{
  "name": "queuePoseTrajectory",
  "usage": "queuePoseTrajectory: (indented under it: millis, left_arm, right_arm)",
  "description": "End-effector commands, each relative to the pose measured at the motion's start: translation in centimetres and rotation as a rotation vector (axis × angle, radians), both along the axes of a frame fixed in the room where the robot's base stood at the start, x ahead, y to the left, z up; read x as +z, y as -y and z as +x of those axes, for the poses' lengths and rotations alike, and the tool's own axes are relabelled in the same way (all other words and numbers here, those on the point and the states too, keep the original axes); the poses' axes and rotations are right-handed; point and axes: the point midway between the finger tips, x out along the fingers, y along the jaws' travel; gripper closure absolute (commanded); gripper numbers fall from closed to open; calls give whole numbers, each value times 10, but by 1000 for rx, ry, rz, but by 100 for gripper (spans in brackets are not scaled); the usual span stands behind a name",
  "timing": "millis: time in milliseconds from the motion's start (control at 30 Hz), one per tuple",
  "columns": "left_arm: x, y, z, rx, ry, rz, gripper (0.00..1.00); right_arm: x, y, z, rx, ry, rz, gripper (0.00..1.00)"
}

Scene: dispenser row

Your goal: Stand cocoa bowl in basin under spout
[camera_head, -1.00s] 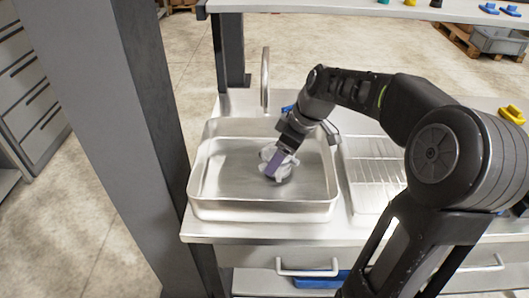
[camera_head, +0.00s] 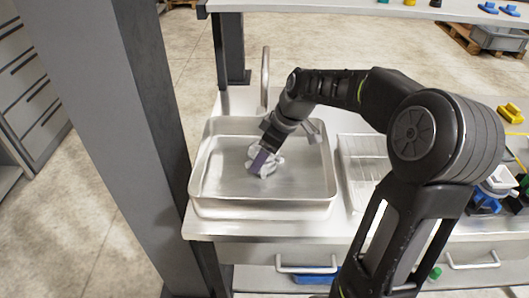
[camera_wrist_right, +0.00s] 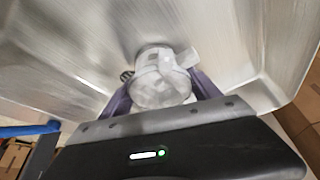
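The cocoa bowl (camera_head: 266,163) looks like a small whitish, faceted vessel inside the metal basin (camera_head: 212,190). My right gripper (camera_head: 260,159) reaches down into the basin, with its purple fingers on the bowl. In the right wrist view the bowl (camera_wrist_right: 160,80) sits between the two fingers (camera_wrist_right: 162,98), with a lug at its upper right. Whether its underside touches the basin floor is hard to tell. The spout (camera_head: 265,75) is a thin upright metal pipe behind the basin's back rim; the bowl is in front of it. My left gripper is out of view.
A ribbed metal drainboard (camera_head: 363,165) lies right of the basin. A grey post (camera_head: 110,120) stands close on the left. A yellow item (camera_head: 511,113) and a blue-and-white item (camera_head: 490,195) lie at the far right. The basin floor around the bowl is clear.

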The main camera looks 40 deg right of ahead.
Motion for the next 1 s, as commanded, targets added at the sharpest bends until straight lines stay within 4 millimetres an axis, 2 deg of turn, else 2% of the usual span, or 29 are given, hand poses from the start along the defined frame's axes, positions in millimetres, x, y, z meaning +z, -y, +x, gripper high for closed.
queuePoseTrajectory:
  millis: [33,267,633,767,1000]
  left_arm:
    - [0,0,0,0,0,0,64]
    - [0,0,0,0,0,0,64]
    - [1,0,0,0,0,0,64]
    - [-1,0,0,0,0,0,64]
    - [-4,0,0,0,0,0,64]
  right_arm:
    - [0,0,0,0,0,0,25]
    - [0,0,0,0,0,0,7]
    - [4,1,-1,-1,2,-1,7]
    - [18,4,-5,-2,4,-2,7]
    - [61,13,-20,-2,6,-2,7]
